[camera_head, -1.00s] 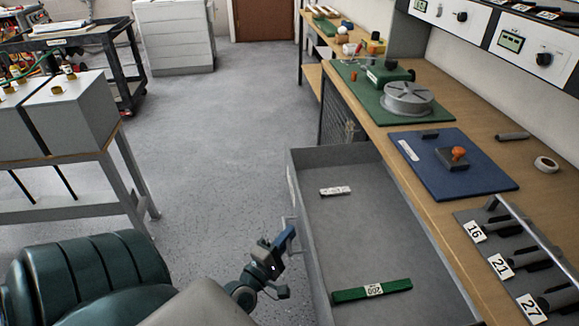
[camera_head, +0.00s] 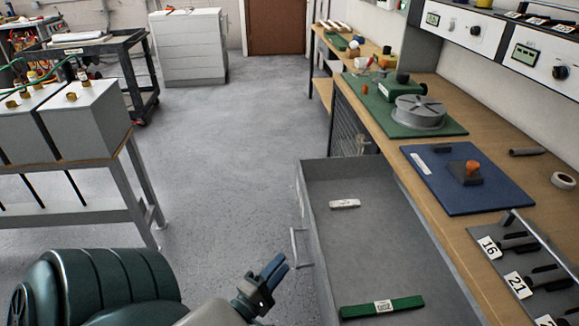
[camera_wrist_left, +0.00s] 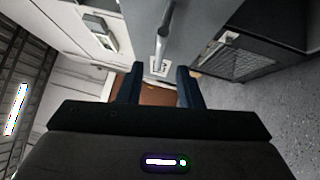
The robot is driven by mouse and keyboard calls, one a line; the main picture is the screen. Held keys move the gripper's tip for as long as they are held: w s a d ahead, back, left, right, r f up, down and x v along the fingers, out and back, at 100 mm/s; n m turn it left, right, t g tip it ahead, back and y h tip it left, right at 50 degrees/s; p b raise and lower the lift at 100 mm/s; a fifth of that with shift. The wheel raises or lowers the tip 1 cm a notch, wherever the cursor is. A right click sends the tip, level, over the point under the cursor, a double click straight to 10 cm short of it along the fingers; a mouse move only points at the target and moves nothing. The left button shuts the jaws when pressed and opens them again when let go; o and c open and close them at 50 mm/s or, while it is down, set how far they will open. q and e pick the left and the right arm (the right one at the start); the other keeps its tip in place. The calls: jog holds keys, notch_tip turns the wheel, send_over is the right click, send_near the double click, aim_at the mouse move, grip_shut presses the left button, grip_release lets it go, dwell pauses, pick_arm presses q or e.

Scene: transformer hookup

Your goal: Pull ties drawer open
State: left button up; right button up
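A grey drawer (camera_head: 385,245) stands pulled out from under the wooden bench. Its bar handle (camera_head: 298,247) is on the outer left face. Any label on the front cannot be read. Inside lie a green labelled strip (camera_head: 398,306) and a small white piece (camera_head: 345,204). My left gripper (camera_head: 276,268) is just left of the handle, apart from it. In the left wrist view the two fingers (camera_wrist_left: 158,85) are spread with nothing held, and the grey handle bar (camera_wrist_left: 164,32) shows beyond them. My right gripper is not in view.
The wooden bench (camera_head: 505,150) runs along the right, with a blue mat (camera_head: 440,190), a green mat (camera_head: 440,124) and a numbered rack (camera_head: 520,262). Grey boxes on a stand (camera_head: 85,115) are at left. The floor (camera_head: 235,170) between is clear.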

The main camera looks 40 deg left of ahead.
pick_arm(q)
jog(key=shift+s+d+f+b, duration=0.15)
jog(key=shift+s+b, duration=0.05)
jog(key=shift+s, duration=0.8)
jog(key=shift+s+d+f+b, duration=0.1)
jog(key=shift+s+d+b, duration=0.05)
jog(key=shift+s, duration=0.85)
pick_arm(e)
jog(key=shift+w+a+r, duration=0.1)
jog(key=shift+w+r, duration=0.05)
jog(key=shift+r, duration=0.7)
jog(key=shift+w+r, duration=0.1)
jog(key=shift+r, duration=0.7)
pick_arm(q)
jog(key=shift+f, duration=0.1)
